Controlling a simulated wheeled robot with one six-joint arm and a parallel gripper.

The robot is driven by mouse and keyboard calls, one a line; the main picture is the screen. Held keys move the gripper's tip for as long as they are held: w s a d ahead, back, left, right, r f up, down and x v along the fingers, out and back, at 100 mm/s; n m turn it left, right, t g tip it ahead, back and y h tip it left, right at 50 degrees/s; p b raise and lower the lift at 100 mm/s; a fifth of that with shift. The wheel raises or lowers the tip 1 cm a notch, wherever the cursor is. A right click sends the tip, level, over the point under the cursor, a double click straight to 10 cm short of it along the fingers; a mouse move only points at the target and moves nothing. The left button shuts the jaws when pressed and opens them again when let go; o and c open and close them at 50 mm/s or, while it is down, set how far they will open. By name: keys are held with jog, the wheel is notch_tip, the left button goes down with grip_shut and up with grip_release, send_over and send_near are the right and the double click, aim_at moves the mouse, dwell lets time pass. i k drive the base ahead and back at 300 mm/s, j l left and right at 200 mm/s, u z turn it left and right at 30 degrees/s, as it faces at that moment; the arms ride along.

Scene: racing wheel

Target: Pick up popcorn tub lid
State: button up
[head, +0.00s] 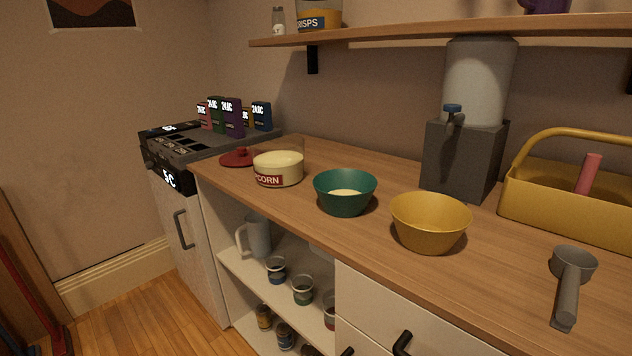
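A round red lid (236,158) with a small knob on top lies on the wooden counter at its far left end. It is behind and to the left of the popcorn tub (267,179). The tub is cream coloured with a red label, of which "CORN" is readable, and it stands upright without a lid on it. The tub's edge comes close to the lid; I cannot tell if they touch. My gripper is not in view.
A green bowl (345,200), a yellow bowl (428,237), a grey scoop (570,285), a dispenser (465,158) and a yellow carrier (560,212) stand along the counter (390,265). A dark machine (190,148) adjoins its left end. A shelf (440,31) hangs above.

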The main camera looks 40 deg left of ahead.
aim_at(242, 157)
jog(key=u, duration=1.6)
